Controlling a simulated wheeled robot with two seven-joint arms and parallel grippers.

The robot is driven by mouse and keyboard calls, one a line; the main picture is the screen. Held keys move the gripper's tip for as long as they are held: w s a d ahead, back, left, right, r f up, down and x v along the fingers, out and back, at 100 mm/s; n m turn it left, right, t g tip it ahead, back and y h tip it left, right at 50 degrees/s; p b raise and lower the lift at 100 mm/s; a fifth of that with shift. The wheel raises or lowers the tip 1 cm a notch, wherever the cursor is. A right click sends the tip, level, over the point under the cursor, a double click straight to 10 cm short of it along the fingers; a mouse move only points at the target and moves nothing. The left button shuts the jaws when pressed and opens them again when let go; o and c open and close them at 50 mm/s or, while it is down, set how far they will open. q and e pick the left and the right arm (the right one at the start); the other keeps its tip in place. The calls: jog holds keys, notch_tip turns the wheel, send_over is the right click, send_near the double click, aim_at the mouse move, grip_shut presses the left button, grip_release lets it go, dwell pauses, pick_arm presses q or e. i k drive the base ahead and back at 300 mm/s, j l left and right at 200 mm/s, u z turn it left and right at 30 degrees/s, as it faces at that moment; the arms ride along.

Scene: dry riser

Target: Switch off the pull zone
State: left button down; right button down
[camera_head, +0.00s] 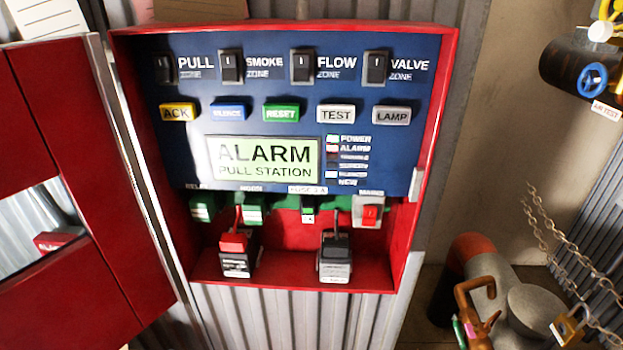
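The PULL ZONE switch (163,66) is a black rocker at the upper left of the blue alarm panel (300,88), beside its white label. Similar rockers stand to its right: SMOKE (231,67), FLOW (302,67) and VALVE (376,67). Each shows a small white mark on its upper part; I cannot tell its on or off position for sure. The panel's display (264,161) reads "ALARM PULL STATION". Neither of my grippers is in view, and nothing touches the switches.
The red cabinet door (65,200) stands open on the left. Buttons including ACK (177,113) and RESET (281,113) run below the switches. A red mains switch (369,212) and two batteries (236,253) sit lower. Pipes (535,315) and chains (560,240) are at right.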

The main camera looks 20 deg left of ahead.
aim_at(162, 64)
jog(key=u, duration=1.25)
